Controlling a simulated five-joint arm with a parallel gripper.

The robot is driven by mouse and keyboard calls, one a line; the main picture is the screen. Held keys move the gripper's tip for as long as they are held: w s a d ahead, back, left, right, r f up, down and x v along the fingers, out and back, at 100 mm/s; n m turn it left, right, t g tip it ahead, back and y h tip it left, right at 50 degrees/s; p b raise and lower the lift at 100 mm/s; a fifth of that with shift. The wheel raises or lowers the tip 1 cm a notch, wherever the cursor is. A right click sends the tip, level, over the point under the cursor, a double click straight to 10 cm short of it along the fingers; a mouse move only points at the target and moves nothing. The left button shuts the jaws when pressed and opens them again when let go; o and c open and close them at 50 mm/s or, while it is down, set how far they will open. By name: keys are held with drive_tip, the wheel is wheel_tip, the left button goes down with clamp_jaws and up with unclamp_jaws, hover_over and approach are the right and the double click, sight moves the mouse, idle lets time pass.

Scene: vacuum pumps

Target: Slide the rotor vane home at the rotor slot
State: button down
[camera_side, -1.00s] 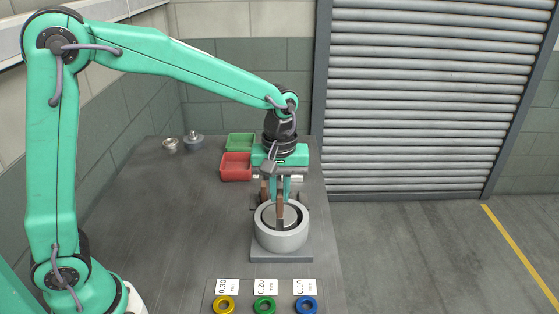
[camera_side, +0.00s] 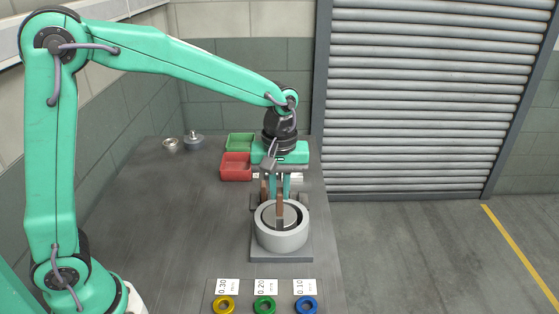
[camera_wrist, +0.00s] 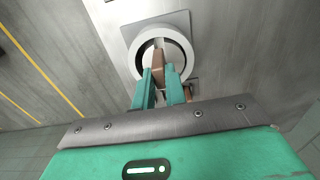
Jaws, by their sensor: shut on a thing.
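The rotor vane (camera_side: 280,206) is a brown upright plate, held over the rotor (camera_side: 291,215) inside the round grey pump housing (camera_side: 284,242). My gripper (camera_side: 280,188) is shut on the vane's upper part, above the housing. In the wrist view my gripper (camera_wrist: 158,72) has its two teal fingers on either side of the brown vane (camera_wrist: 159,62). The vane's lower end meets the rotor at the slot line, and a grey strip of slot shows in front of it. How deep the vane sits is hidden.
Another brown piece (camera_side: 264,190) stands just behind the housing, close to my fingers. Red (camera_side: 236,167) and green (camera_side: 240,142) bins stand at the back. Yellow (camera_side: 223,305), green (camera_side: 265,305) and blue (camera_side: 306,305) rings lie at the front. The bench's left middle is clear.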

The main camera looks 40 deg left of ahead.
sight(280, 211)
wheel_tip(280, 211, up, 3)
drive_tip(key=shift+f, duration=3)
drive_tip(key=shift+f, duration=0.3)
drive_tip(key=shift+f, duration=1.4)
drive_tip(key=shift+f, duration=0.2)
drive_tip(key=c, duration=1.4)
unclamp_jaws()
drive_tip(key=shift+o, duration=0.2)
drive_tip(key=shift+r, duration=0.1)
